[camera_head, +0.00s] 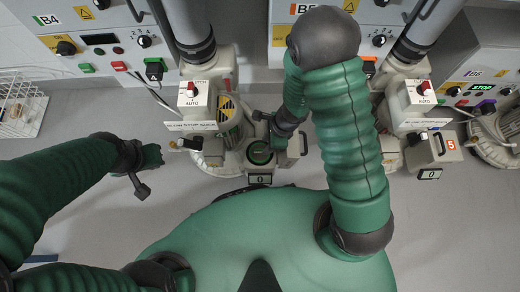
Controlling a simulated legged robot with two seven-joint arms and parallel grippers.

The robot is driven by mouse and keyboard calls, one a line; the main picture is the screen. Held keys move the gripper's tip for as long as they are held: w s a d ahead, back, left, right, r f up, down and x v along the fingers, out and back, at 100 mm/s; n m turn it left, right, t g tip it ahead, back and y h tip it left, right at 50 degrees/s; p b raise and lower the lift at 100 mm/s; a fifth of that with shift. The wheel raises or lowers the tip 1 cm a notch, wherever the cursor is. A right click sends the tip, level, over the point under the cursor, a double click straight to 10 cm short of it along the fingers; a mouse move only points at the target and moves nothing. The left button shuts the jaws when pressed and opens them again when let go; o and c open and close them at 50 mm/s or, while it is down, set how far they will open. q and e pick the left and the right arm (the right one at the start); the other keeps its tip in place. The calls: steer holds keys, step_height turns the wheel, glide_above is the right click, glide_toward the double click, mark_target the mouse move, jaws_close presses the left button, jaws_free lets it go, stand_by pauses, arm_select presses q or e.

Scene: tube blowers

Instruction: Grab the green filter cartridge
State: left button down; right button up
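A round green piece with a dark rim (260,153), which looks like the green filter cartridge, sits at the front of the middle blower unit, above a small "0" plate. My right gripper (273,130) is right beside it, at its upper right. The forearm hides part of this gripper, and I cannot tell whether its fingers touch the piece. My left gripper (148,172) hangs over bare floor at the left, well apart from the units, with nothing seen in it. Its finger opening is unclear at this angle.
The middle blower's base (215,150) carries a switch box (193,98) with a red knob. A similar unit with a handled box (432,150) stands at the right. Control panels (100,45) line the back. A white wire rack (20,112) is at far left.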

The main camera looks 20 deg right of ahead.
steer(key=b+x, duration=0.1)
steer(key=x, duration=0.1)
steer(key=b+x, duration=0.2)
steer(key=x, duration=0.1)
steer(key=shift+w+a+f, duration=0.1)
steer(key=shift+w+a, duration=0.05)
steer(key=shift+a, duration=0.3)
steer(key=shift+c, duration=0.4)
jaws_close()
stand_by(0.4)
